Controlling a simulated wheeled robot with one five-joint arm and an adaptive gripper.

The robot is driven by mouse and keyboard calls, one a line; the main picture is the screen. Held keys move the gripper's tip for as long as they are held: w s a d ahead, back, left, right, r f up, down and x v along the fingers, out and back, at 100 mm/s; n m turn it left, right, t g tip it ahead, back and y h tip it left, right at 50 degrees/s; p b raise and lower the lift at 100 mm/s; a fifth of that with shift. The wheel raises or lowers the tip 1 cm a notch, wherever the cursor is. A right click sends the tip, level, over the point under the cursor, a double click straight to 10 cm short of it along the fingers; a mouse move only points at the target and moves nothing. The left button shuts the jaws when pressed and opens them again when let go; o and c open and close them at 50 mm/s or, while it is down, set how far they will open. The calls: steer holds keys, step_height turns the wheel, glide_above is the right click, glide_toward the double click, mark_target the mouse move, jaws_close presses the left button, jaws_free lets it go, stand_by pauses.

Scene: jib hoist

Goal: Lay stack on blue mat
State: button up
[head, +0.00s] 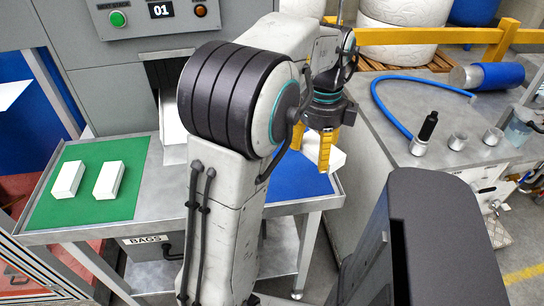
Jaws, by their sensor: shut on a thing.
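My gripper (326,150) has yellow fingers pointing down over the blue mat (293,181). It is shut on a white stack (337,158), which shows partly behind and beside the fingers, above or at the mat's far right part. I cannot tell whether the stack touches the mat. Two more white stacks lie on the green mat at the left, the left stack (68,177) and the right stack (108,179). My arm hides the middle of the table and the left part of the blue mat.
The green mat (130,150) lies on the metal table's left side. A metal bench (400,150) with a blue hose (385,110) and small metal cups stands at the right. A yellow rail (420,36) runs behind.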

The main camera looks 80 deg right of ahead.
steer(key=m, duration=0.5)
steer(key=p, duration=0.5)
glide_above(290, 160)
steer(key=shift+m, duration=0.4)
step_height(290, 160, down, 7)
steer(key=shift+r, duration=0.1)
step_height(290, 160, down, 3)
steer(key=p, duration=0.3)
steer(key=shift+w, duration=0.1)
steer(key=shift+f, duration=0.6)
steer(key=shift+f, duration=0.1)
steer(key=shift+f, duration=0.1)
steer(key=o, duration=1.2)
